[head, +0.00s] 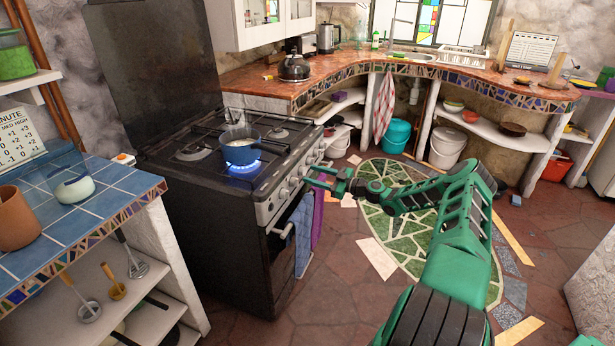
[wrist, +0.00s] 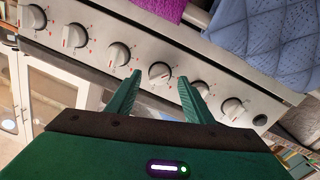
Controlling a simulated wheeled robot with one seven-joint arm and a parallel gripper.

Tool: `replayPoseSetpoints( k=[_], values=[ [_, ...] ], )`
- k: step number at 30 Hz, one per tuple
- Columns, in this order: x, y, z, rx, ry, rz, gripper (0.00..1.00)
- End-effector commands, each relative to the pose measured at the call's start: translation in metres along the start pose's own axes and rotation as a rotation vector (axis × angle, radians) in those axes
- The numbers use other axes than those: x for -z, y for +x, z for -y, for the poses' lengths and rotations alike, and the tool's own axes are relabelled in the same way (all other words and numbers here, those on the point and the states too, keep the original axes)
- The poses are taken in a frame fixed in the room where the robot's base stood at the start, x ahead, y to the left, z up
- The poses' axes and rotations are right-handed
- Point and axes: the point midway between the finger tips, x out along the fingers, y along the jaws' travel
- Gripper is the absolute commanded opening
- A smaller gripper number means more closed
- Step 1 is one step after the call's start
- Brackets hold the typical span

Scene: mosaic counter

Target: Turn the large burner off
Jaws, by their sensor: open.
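The stove (head: 215,205) has a lit burner with a blue flame (head: 243,168) under a blue pot (head: 240,148), at the front of its top. Several round knobs line its front panel (head: 268,208). My gripper (head: 311,177) is open at this panel. In the wrist view my gripper (wrist: 160,78) has one finger to each side of a knob (wrist: 160,73), with gaps between. I cannot tell whether the fingertips reach past its face. Other knobs (wrist: 119,54) and (wrist: 200,90) sit just outside the fingers. Which knob feeds the lit burner is not readable.
A blue towel (head: 301,235) and a purple towel (head: 318,220) hang on the stove front below the panel. A blue-tiled counter (head: 110,195) stands left of the stove. A kettle (head: 294,68) stands on the back counter. The floor right of the stove is open.

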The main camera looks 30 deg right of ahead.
Motion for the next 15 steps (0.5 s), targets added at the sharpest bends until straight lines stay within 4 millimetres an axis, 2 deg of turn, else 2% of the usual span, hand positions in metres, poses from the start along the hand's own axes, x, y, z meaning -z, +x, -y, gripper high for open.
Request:
replayPoseSetpoints(
  k=[6, 15],
  values=[
    [0.000, 0.021, -0.001, 0.000, -0.001, 0.000, 0.47],
    [0.000, 0.025, 0.000, 0.000, 0.000, 0.001, 0.47]
  ],
)
